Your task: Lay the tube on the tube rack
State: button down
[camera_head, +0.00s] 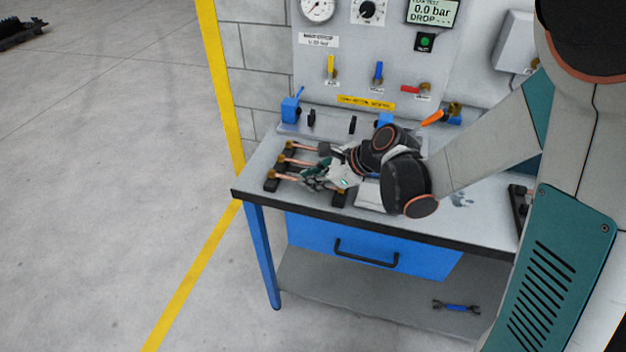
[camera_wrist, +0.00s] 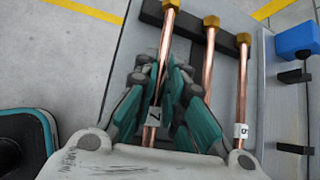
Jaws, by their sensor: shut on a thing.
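My gripper (camera_head: 318,177) is over the left part of the bench; it also shows in the wrist view (camera_wrist: 159,88). It is shut on a copper tube (camera_wrist: 155,108) with a brass nut and a white number tag. The tube's nut end (camera_head: 276,175) sticks out past my fingers to the left in the head view. It lies over the end of the black tube rack (camera_wrist: 228,42); I cannot tell whether it touches. Two other copper tubes (camera_wrist: 209,65) (camera_wrist: 242,85) lie across the rack beside it, roughly parallel.
The bench top (camera_head: 258,165) has a blue clamp fixture (camera_head: 291,108) at its back left. A panel (camera_head: 345,55) with gauges and valve handles stands behind. A blue drawer (camera_head: 370,247) is below. The bench's left edge is close to the rack.

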jog(key=shift+f, duration=0.15)
jog(key=c, duration=1.7)
grip_release()
jog(key=shift+o, duration=0.2)
